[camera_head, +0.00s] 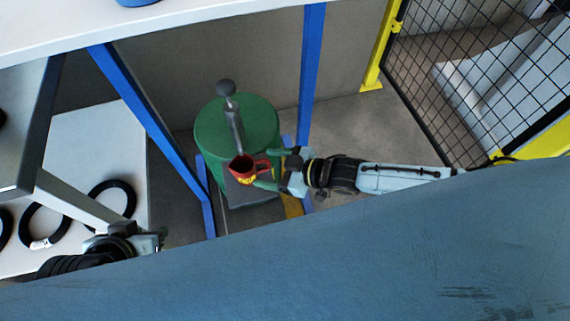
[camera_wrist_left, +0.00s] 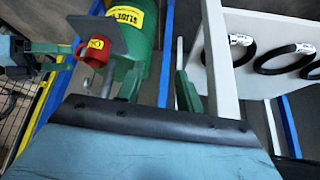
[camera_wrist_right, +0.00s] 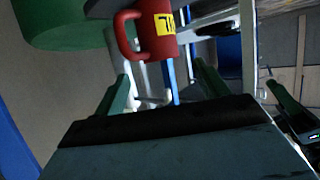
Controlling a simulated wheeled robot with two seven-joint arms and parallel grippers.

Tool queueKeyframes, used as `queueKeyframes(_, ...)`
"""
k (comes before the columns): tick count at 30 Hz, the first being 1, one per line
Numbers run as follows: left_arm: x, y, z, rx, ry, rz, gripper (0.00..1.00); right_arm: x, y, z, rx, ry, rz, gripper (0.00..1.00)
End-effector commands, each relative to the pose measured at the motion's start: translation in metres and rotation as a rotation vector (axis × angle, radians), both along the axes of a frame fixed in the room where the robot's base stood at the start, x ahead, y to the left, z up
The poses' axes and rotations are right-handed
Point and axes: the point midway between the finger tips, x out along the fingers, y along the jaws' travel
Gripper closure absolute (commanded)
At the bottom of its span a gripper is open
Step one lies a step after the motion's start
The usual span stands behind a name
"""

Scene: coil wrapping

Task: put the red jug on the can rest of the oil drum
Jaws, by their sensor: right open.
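The red jug (camera_head: 243,170) with a yellow label is at the grey can rest (camera_head: 236,191) in front of the green oil drum (camera_head: 262,118). It looks upright on the rest, though its underside is hidden. The jug also shows in the left wrist view (camera_wrist_left: 93,54) and the right wrist view (camera_wrist_right: 158,42). My right gripper (camera_head: 268,168) is open at the jug's right side. In the right wrist view its fingers (camera_wrist_right: 163,88) stand apart, with the jug beyond their tips. My left gripper (camera_head: 160,240) is well left of the drum; its fingers (camera_wrist_left: 157,88) are apart and empty.
A grey pump (camera_head: 235,125) rises from the drum lid. Blue posts (camera_head: 311,75) stand either side of the drum under a white top (camera_head: 200,12). Black rings (camera_head: 110,200) lie on a white board at left. A mesh fence (camera_head: 455,70) stands at right.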

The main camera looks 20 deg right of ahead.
Motion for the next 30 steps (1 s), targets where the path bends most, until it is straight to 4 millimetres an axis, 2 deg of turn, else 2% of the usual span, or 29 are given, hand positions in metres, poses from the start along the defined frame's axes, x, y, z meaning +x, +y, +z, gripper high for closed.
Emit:
queueKeyframes(3,-0.019,0.007,-0.005,0.023,0.103,0.011,0.64,-0.006,-0.009,0.006,0.0,0.0,0.0,0.26)
queueKeyframes(6,-0.027,0.013,-0.015,0.042,0.168,0.017,0.64,-0.014,-0.02,0.012,-0.001,0.002,-0.001,0.26)
queueKeyframes(11,-0.034,0.017,-0.025,0.057,0.22,0.022,0.64,-0.02,-0.029,0.016,0.0,0.0,0.0,0.26)
queueKeyframes(17,-0.035,0.018,-0.028,0.06,0.231,0.023,0.64,-0.022,-0.031,0.017,0.001,0.0,0.001,0.26)
queueKeyframes(20,-0.035,0.018,-0.028,0.06,0.231,0.023,0.64,-0.023,-0.026,0.018,0.001,0.004,-0.004,0.26)
queueKeyframes(23,-0.035,0.018,-0.028,0.059,0.23,0.023,0.64,-0.028,-0.008,0.024,-0.006,0.021,-0.027,0.26)
queueKeyframes(27,-0.035,0.018,-0.027,0.059,0.23,0.023,0.64,-0.036,0.018,0.044,-0.048,0.077,-0.118,0.26)
queueKeyframes(30,-0.035,0.018,-0.027,0.059,0.229,0.023,0.64,-0.04,0.015,0.058,-0.104,0.144,-0.221,0.26)
